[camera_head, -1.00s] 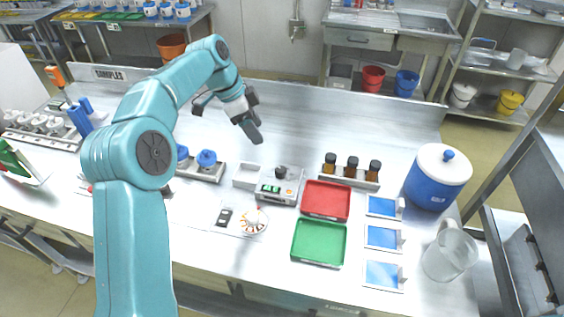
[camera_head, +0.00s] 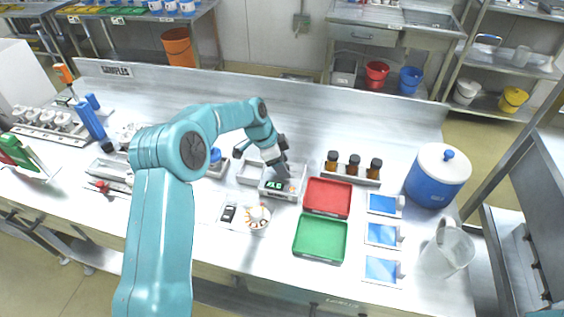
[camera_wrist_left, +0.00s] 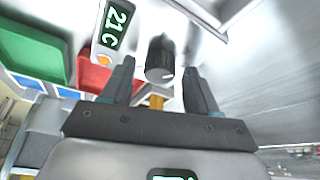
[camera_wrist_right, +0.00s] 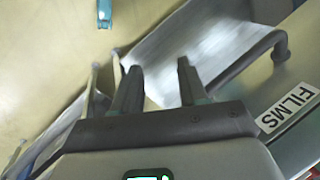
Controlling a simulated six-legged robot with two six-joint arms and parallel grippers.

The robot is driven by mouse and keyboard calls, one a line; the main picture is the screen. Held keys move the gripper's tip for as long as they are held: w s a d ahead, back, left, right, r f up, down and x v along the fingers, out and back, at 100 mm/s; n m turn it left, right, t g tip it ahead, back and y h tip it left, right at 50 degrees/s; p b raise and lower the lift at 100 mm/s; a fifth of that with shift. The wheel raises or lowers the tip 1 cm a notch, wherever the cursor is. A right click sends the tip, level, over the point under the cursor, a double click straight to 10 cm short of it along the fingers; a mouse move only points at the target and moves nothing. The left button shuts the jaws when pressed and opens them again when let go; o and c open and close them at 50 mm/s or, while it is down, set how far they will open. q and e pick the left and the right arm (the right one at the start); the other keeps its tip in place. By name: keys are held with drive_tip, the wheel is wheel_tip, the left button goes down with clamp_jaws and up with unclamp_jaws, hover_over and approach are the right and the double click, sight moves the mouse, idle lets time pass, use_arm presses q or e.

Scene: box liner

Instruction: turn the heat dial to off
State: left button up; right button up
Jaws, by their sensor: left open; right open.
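The heat dial is a black knob (camera_wrist_left: 160,58) with a pale mark on its face, seen in the left wrist view. It stands on a grey-white device (camera_head: 281,190) with a lit green display (camera_head: 273,184); in the left wrist view the display (camera_wrist_left: 116,24) reads 21 C. My left gripper (camera_wrist_left: 158,72) is open with its fingertips on either side of the knob and gaps showing. In the head view the left gripper (camera_head: 281,168) is over the device and hides the knob. My right gripper (camera_wrist_right: 158,68) is open and empty, away from the device, near a label reading FILMS.
A red tray (camera_head: 327,198) and a green tray (camera_head: 320,238) lie right of the device. A rack of brown bottles (camera_head: 353,167) stands behind them. A card with a round coloured disc (camera_head: 257,217) lies in front. A blue-white drum (camera_head: 438,177) is at the right.

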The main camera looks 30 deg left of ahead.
use_arm(q)
drive_tip(key=shift+s+r, duration=0.1)
drive_tip(key=c, duration=1)
drive_tip(key=shift+f+n+t+b, duration=0.3)
drive_tip(key=shift+n+b, duration=0.6)
drive_tip(key=shift+b, duration=0.35)
drive_tip(key=shift+s+d+n+t+y+b, duration=0.15)
drive_tip(key=shift+n+y+b, duration=0.15)
drive_tip(key=shift+n+b, duration=0.3)
drive_tip(key=shift+w+n+t+y+b, duration=0.15)
drive_tip(key=shift+n+y+b, duration=0.15)
drive_tip(key=shift+n+b, duration=0.3)
drive_tip(key=n+y+b, duration=0.1)
drive_tip(key=n+b, duration=0.1)
drive_tip(key=n+y+b, duration=0.1)
drive_tip(key=n+b, duration=0.1)
drive_tip(key=n, duration=0.1)
drive_tip(key=shift+s+d+t, duration=0.1)
drive_tip(key=shift+d+t, duration=0.05)
drive_tip(key=shift+t, duration=0.25)
drive_tip(key=shift+r+n+y+b, duration=0.2)
drive_tip(key=shift+n+y+b, duration=0.7)
drive_tip(key=shift+n+b, duration=1.1)
drive_tip(key=shift+n+p, duration=0.3)
drive_tip(key=shift+n, duration=0.1)
